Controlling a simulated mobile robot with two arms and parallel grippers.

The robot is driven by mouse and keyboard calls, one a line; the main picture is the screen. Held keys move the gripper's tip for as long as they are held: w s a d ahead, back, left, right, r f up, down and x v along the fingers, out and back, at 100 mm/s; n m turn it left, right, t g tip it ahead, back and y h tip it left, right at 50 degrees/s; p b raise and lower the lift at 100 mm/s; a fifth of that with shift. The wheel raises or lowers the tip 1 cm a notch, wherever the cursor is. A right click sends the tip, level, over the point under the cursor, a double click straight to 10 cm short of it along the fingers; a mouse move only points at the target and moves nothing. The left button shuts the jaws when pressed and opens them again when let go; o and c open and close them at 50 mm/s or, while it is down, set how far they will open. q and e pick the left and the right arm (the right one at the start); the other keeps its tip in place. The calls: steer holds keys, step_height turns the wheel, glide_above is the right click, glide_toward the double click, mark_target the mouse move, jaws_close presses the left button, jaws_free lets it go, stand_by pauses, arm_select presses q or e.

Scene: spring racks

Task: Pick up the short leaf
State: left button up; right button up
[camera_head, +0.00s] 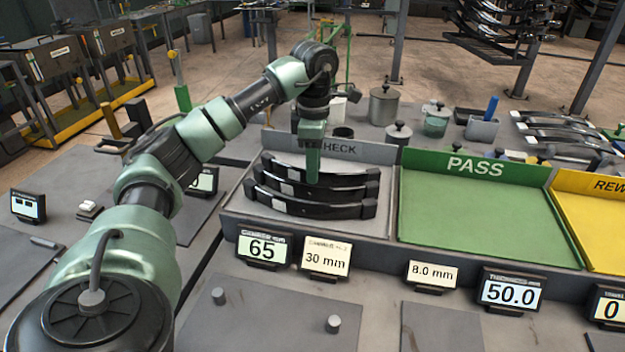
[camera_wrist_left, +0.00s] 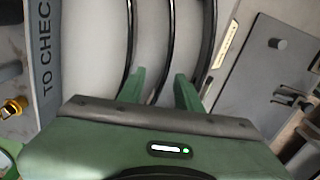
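Several dark curved leaves lie side by side in the grey TO CHECK tray (camera_head: 385,222): a back leaf (camera_head: 355,176), a middle leaf (camera_head: 350,193) and a front leaf (camera_head: 310,208). I cannot tell for sure which is the short leaf. My left gripper (camera_head: 313,178) points down over the leaves and hides part of them. In the left wrist view my left gripper (camera_wrist_left: 159,86) has its fingers apart, and the middle leaf (camera_wrist_left: 169,45) runs between them without visible contact. The other leaves pass on either side. My right gripper is out of view.
A green PASS tray (camera_head: 480,215) stands right of the TO CHECK tray, then a yellow REWORK tray (camera_head: 595,225). Small displays (camera_head: 264,247) line the front edge. Canisters (camera_head: 384,105) and a rack of leaves (camera_head: 560,135) stand behind. The PASS tray is empty.

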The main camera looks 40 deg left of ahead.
mark_target(311, 189)
arm_select(q)
steer(key=shift+s+d+f, duration=0.1)
steer(key=shift+s+f, duration=0.3)
steer(key=shift+f, duration=0.45)
steer(key=f, duration=0.2)
steer(key=f+p, duration=0.1)
steer(key=f, duration=0.1)
steer(key=shift+s+a+f, duration=0.15)
steer(key=shift+a+f, duration=0.05)
steer(key=shift+f, duration=0.2)
steer(key=shift+d, duration=0.1)
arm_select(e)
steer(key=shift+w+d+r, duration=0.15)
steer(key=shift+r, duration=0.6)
arm_select(q)
jaws_close()
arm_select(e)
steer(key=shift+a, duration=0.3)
